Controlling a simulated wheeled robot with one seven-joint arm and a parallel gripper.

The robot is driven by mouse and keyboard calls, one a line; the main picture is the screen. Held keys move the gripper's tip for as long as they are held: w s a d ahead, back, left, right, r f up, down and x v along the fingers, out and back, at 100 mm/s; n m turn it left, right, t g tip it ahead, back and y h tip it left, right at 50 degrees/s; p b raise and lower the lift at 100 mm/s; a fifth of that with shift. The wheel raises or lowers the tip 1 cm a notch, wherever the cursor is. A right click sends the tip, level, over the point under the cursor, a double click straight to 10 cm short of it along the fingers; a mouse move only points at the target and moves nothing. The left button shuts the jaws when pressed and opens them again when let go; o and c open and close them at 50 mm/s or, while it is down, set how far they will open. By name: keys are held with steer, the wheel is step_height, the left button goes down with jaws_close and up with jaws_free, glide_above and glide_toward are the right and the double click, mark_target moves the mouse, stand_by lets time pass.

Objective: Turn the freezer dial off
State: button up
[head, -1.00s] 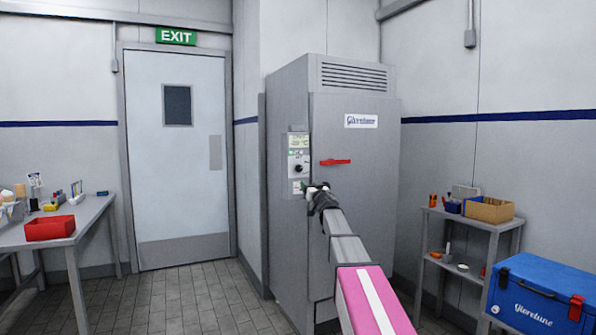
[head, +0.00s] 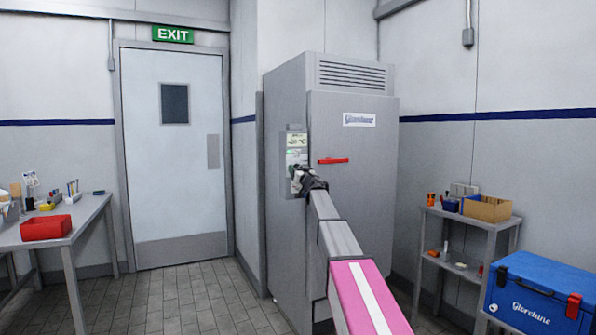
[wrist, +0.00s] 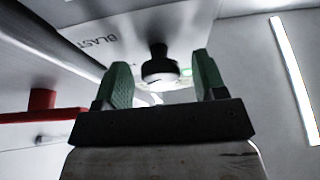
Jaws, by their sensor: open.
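The tall grey freezer (head: 352,190) stands in the middle of the head view, with a control panel (head: 297,141) on its left face. My gripper (head: 298,176) is at that panel and hides the dial in the head view. In the wrist view the black dial (wrist: 158,66) shows between the two green fingers of my gripper (wrist: 164,84). The fingers are open, one on each side of the dial, with a gap to each. I cannot tell how deep the dial sits between them.
A red door handle (head: 333,161) is to the right of the panel, and it also shows at the left in the wrist view (wrist: 40,113). A small shelf (head: 465,222) and a blue cooler (head: 540,295) stand right. A table with a red bin (head: 46,228) stands left.

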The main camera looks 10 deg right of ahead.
steer(key=c, duration=0.9)
steer(key=shift+w+n, duration=0.1)
steer(key=shift+n, duration=0.4)
steer(key=n+g+y, duration=0.1)
steer(key=n, duration=0.4)
steer(key=n+g+y, duration=0.2)
steer(key=n, duration=0.3)
steer(key=n+g+y, duration=0.2)
steer(key=n, duration=0.3)
steer(key=shift+d+r, duration=0.15)
steer(key=shift+d, duration=0.05)
steer(key=shift+n, duration=0.3)
steer(key=o, duration=0.9)
